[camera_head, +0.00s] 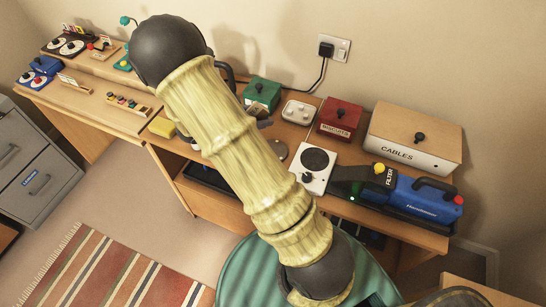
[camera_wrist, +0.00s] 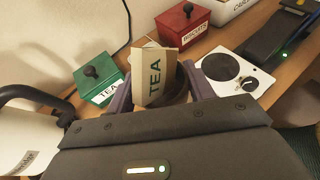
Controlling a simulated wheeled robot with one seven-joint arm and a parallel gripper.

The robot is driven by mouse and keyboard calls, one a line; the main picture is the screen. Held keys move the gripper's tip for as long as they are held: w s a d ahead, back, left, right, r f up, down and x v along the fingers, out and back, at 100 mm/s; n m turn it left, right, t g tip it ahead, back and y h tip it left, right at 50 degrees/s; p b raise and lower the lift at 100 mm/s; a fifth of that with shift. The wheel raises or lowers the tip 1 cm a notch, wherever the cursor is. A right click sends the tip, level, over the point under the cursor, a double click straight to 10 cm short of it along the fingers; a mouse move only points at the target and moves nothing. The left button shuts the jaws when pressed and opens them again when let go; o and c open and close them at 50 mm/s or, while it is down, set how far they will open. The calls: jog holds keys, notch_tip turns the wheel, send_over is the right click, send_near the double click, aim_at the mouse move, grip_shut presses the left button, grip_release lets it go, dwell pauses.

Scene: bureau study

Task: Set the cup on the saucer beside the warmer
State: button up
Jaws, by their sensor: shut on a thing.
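My gripper (camera_wrist: 158,92) shows in the wrist view, its two grey-purple fingers closed on a beige packet marked TEA (camera_wrist: 155,78). In the head view my arm hides most of the gripper. The white warmer (camera_head: 305,180) with a black plate stands to the right, also in the wrist view (camera_wrist: 254,78). I cannot make out a cup in either view.
A green TEA box (camera_head: 262,95), a white tray (camera_head: 298,112), a red BISCUITS box (camera_head: 340,119) and a CABLES box (camera_head: 413,137) line the back. A blue handheld vacuum (camera_head: 424,200) lies at the right. A white vessel with a black handle (camera_wrist: 22,140) stands close at left.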

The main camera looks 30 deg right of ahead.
jog(key=s+d+f+m+g+b, duration=0.1)
jog(key=d+b, duration=0.1)
jog(key=b, duration=0.2)
jog(key=s+d+f+m+g+b, duration=0.1)
jog(key=f+g+b, duration=0.1)
jog(key=b, duration=0.2)
jog(key=shift+s+d+f+m, duration=0.1)
jog(key=shift+d+m, duration=0.3)
jog(key=shift+f, duration=0.1)
notch_tip(320, 180, down, 6)
jog(key=shift+f, duration=0.1)
jog(key=shift+f+b, duration=0.3)
jog(key=shift+f, duration=1.5)
